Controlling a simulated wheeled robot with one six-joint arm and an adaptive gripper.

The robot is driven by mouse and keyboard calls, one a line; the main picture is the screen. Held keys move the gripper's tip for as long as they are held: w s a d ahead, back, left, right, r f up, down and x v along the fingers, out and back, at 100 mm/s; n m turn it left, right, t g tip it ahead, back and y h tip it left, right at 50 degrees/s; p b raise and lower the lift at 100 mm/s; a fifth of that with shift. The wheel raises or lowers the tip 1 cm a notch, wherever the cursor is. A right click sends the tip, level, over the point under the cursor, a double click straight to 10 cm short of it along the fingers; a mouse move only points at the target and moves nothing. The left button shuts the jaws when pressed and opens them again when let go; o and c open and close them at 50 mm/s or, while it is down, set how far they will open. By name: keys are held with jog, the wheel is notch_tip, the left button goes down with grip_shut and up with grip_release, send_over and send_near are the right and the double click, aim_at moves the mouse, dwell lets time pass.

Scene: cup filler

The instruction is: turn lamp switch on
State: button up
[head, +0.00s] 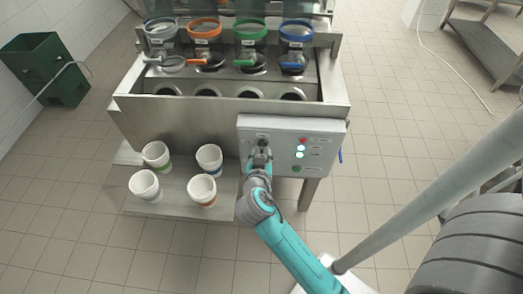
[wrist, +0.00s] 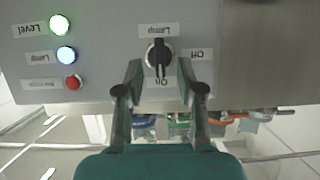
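The lamp switch is a black rotary knob (wrist: 159,57) on the grey control panel (wrist: 235,40), shown upside down in the wrist view. Its bar stands vertical in the picture, in line with the "On" label (wrist: 163,82); the "Off" label (wrist: 197,55) is to its right. The lamp indicator (wrist: 66,55) glows blue-white. My gripper (wrist: 159,68) is open, with one finger on each side of the knob and gaps visible between them. In the head view my gripper (head: 261,150) is at the panel (head: 327,128), largely covering the knob.
A lit green-white level light (wrist: 60,25) and a red light (wrist: 73,83) are on the same panel. White cups (head: 202,189) stand on the low shelf (head: 165,202) left of my arm. Coloured-rim containers (head: 249,31) stand at the back. Tiled floor (head: 385,190) is open at right.

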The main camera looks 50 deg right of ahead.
jog(key=v, duration=0.8)
jog(key=shift+s+a+r, duration=0.15)
jog(key=shift+r, duration=0.05)
jog(key=s+a+f+n+t+y, duration=0.2)
jog(key=s+a+f+n+y, duration=0.2)
jog(key=s+n, duration=0.15)
jog(key=s+a+f+n+t+y, duration=0.25)
jog(key=s+a+n+y, duration=0.2)
jog(key=s, duration=0.25)
jog(key=s+a+r+t+y, duration=0.1)
jog(key=s+a+r, duration=0.1)
jog(key=s+r, duration=0.2)
jog(key=s+a+r+t+y, duration=0.1)
jog(key=s+r, duration=0.3)
jog(key=s, duration=0.4)
jog(key=shift+s+a+n, duration=0.3)
jog(key=shift+s+a, duration=0.05)
jog(key=shift+a, duration=0.05)
dwell(0.3)
